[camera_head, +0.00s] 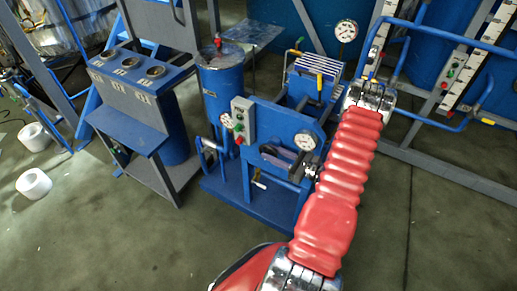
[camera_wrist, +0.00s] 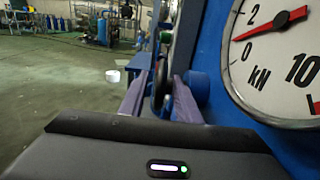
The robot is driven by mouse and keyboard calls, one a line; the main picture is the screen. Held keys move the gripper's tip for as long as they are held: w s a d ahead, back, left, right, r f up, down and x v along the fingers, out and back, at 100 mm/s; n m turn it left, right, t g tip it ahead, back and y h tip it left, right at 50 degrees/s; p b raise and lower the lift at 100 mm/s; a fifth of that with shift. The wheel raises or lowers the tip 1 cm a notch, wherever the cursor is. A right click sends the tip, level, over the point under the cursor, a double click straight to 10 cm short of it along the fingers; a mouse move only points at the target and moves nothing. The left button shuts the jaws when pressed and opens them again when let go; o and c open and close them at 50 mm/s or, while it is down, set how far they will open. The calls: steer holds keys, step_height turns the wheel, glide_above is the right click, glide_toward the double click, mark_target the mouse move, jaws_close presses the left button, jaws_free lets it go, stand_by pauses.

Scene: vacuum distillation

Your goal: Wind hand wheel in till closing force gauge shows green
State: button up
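The closing force gauge (camera_wrist: 280,60), a white dial marked kN, fills the upper right of the wrist view. Its red needle points between 0 and 2. A red mark shows near 10; no green is visible. It seems to be the dial (camera_head: 306,140) on the blue press in the head view. A dark round part (camera_wrist: 161,85), apparently the hand wheel edge-on, stands between the two purple-grey fingers of my gripper (camera_wrist: 161,84). Whether the fingers touch it is unclear.
A grey button box (camera_head: 243,120) and a blue cylinder (camera_head: 222,85) stand left of the dial. A blue console (camera_head: 140,75) is further left. White rolls (camera_head: 34,184) lie on the floor. Blue pipe rails (camera_head: 440,120) stand right. The front floor is clear.

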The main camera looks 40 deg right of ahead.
mark_target(259, 148)
steer(key=shift+x, duration=2.95)
steer(key=shift+c, duration=0.2)
jaws_close()
